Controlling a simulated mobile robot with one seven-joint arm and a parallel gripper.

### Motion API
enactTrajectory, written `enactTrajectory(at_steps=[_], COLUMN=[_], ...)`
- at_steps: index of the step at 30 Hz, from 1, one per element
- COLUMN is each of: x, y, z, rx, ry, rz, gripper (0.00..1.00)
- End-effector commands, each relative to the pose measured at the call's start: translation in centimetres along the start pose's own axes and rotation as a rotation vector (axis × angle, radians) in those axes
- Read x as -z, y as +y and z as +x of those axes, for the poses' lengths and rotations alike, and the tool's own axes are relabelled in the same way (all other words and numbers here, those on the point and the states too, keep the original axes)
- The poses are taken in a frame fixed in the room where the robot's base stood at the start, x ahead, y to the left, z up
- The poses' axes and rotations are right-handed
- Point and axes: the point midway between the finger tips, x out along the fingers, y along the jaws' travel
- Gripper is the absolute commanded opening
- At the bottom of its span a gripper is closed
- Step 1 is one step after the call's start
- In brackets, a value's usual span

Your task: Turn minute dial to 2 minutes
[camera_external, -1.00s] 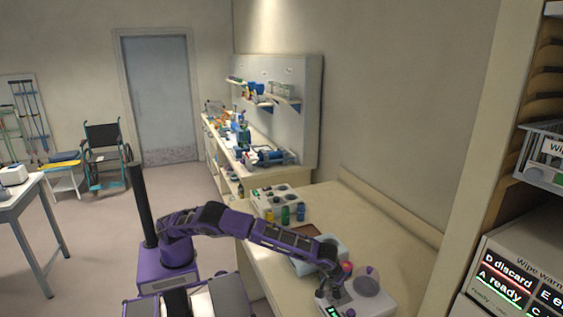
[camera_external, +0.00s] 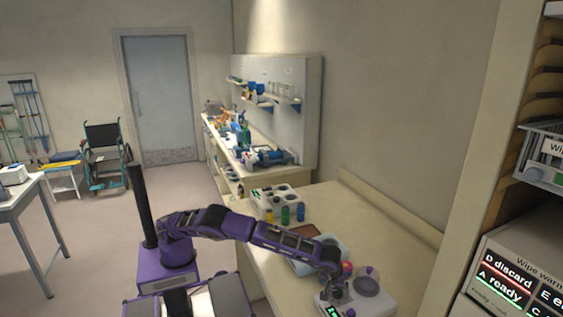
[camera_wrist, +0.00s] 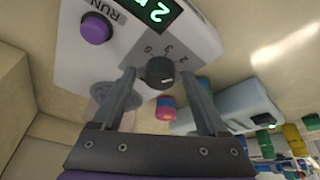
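The minute dial (camera_wrist: 160,73) is a dark round knob with a pale mark on the front of a white device (camera_wrist: 80,58). Printed digits including 0, 3 and 2 stand around it. The mark points toward the right in the wrist view. A display (camera_wrist: 160,14) beside it shows a green 2, partly cut off. My gripper (camera_wrist: 159,76) is open, with one finger on each side of the dial and small gaps visible; contact cannot be made out. In the external view my gripper (camera_external: 332,291) is over the device (camera_external: 372,301), and the dial is hidden.
A purple RUN button (camera_wrist: 95,29) is on the same panel. A red and purple knobbed thing (camera_wrist: 166,108) and a pale blue tray (camera_wrist: 222,108) are close by. A holder with coloured bottles (camera_external: 284,198) stands farther along the bench. The bench's right part (camera_external: 385,228) is clear.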

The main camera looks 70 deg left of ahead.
Motion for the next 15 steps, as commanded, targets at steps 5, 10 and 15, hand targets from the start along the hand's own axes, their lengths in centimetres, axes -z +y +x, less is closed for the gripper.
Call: enactTrajectory(at_steps=[5,10,15], x=[0.1,0.1,0.1], y=[0.0,0.0,0.1], z=[0.0,-0.5,-3.1], rx=[0.000,-0.002,-0.005], ry=[0.001,0.001,0.000], rz=[0.000,0.000,0.000], gripper=[0.76,0.76,0.76])
